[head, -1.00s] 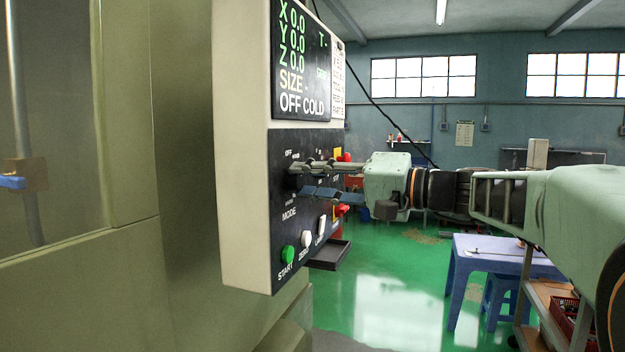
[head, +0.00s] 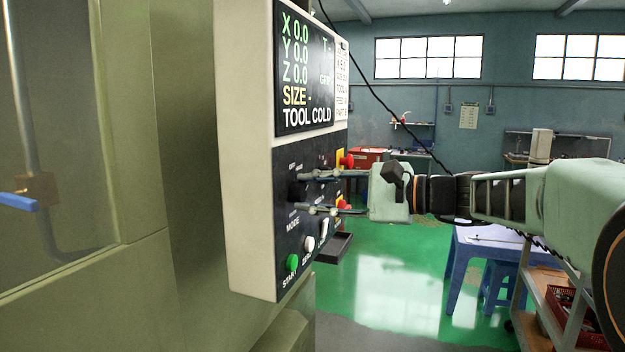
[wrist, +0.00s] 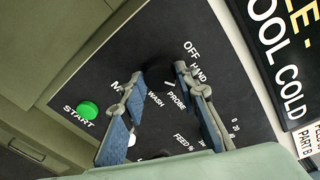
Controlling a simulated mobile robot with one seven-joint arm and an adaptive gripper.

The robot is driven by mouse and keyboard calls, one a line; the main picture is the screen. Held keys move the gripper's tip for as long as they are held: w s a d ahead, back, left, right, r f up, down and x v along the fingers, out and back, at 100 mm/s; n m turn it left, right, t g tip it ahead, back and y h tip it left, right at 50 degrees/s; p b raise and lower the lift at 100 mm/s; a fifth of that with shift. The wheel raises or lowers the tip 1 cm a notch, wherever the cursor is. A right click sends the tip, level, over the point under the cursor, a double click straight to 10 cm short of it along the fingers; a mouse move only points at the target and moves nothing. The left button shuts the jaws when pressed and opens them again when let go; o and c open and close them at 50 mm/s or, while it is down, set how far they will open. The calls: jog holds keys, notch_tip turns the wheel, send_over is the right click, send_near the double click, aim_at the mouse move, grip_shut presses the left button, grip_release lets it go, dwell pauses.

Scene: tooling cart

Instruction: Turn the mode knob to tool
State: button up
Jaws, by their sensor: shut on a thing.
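The screen (head: 306,68) above reads TOOL COLD. The knob's pointer is too dark to make out.
Below the knob are a green START button (head: 292,263) and white buttons (head: 309,243). Red knobs (head: 346,161) sit on the panel's right side. A blue table (head: 490,243) and a shelf cart stand at the right. The green floor between is open.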

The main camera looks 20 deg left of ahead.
jog(key=shift+r+m+p, duration=0.1)
jog(key=shift+m+p, duration=0.95)
jog(key=shift+m, duration=0.15)
jog(key=o, duration=1.1)
jog(key=shift+o, duration=0.2)
jog(key=shift+d, duration=0.1)
jog(key=s+d+r, duration=0.1)
jog(key=d, duration=1)
jog(key=shift+d, duration=0.35)
jog(key=shift+s+r, duration=0.1)
